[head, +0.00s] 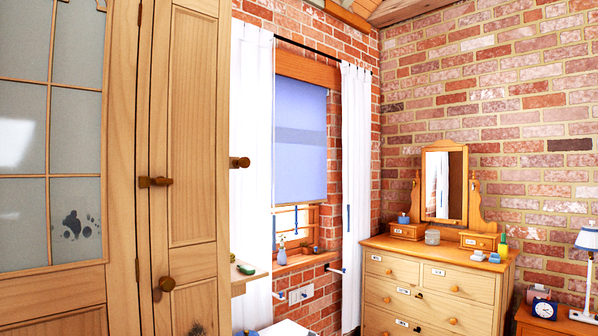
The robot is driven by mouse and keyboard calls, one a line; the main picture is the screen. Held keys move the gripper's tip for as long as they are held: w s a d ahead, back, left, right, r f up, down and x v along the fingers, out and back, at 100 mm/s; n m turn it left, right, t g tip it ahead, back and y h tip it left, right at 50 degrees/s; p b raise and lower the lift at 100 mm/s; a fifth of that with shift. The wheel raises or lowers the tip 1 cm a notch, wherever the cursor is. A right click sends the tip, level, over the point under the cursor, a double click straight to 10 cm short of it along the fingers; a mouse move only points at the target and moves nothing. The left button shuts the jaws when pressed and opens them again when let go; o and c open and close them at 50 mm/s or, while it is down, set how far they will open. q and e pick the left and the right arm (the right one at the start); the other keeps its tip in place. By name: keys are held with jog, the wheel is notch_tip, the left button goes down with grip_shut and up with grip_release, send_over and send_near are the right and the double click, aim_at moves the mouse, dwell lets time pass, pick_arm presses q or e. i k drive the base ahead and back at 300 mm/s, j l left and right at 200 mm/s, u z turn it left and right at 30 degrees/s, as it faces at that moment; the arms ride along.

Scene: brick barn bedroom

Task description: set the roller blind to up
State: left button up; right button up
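The roller blind (300,145) hangs in the window between two white curtains. It is a blue-grey sheet, drawn down over most of the window. Its lower edge hangs above the sill, and a strip of window with bars (292,220) shows below it. I cannot make out a pull cord for certain. Neither of my grippers is in view.
A tall wooden cupboard (189,130) and a glazed wooden door (75,150) fill the left. White curtains (355,180) flank the window. A plant pot (283,257) stands on the sill. A mirror-topped dresser (440,285) stands right, beside a lamp (588,245) and clock (544,308).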

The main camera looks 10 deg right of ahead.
aim_at(301, 155)
jog(key=i+l+z, duration=0.4)
jog(key=i+z, duration=0.4)
jog(key=i, duration=0.2)
jog(key=i+z, duration=0.4)
jog(key=i+j+z, duration=0.25)
jog(key=i+z, duration=0.15)
jog(key=i, duration=0.2)
jog(key=i+u, duration=0.2)
jog(key=i, duration=0.25)
jog(key=i+u, duration=0.2)
jog(key=i, duration=0.3)
jog(key=i+l+u, duration=0.25)
jog(key=i, duration=0.2)
jog(key=i+l+u, duration=0.2)
jog(key=i, duration=0.25)
